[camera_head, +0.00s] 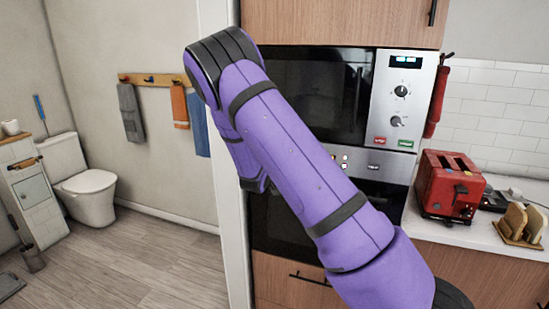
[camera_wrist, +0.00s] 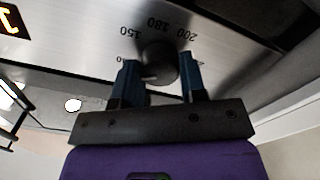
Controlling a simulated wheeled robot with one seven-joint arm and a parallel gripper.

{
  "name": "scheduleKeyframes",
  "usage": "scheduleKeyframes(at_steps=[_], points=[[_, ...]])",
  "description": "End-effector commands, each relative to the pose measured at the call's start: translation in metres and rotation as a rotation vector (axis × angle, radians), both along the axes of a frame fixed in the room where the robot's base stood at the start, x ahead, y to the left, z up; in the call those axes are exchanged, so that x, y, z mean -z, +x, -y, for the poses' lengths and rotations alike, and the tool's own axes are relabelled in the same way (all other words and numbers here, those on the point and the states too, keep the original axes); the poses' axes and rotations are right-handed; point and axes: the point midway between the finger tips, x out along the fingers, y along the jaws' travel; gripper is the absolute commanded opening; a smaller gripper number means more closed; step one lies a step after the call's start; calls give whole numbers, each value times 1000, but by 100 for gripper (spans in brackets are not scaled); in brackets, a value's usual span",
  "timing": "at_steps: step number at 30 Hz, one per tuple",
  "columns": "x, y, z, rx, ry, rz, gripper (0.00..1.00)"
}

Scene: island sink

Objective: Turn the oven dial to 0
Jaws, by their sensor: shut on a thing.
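The oven dial (camera_wrist: 158,62) is a dark round knob on a brushed metal panel (camera_wrist: 85,42) in the wrist view. The printed numbers 150, 180 and 200 show around it; no 0 can be read. My gripper (camera_wrist: 161,78) has its two blue fingers on either side of the dial, shut on it. A small pale mark shows on the dial's near side. In the head view the oven (camera_head: 385,198) is below the microwave, and my purple arm hides the dial and my gripper.
The microwave (camera_head: 320,95) with its own two knobs is above the oven. A red toaster (camera_head: 450,186) and a toast rack (camera_head: 522,224) stand on the counter at right. Open floor (camera_head: 130,262) lies at left.

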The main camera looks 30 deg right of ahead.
Motion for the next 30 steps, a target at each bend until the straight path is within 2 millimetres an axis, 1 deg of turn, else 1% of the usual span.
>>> scheduleKeyframes(at_steps=[21, 30], points=[[2, -1, -1, -3, -414, -536, 15], [2, -1, -1, -1, -552, -713, 15]])
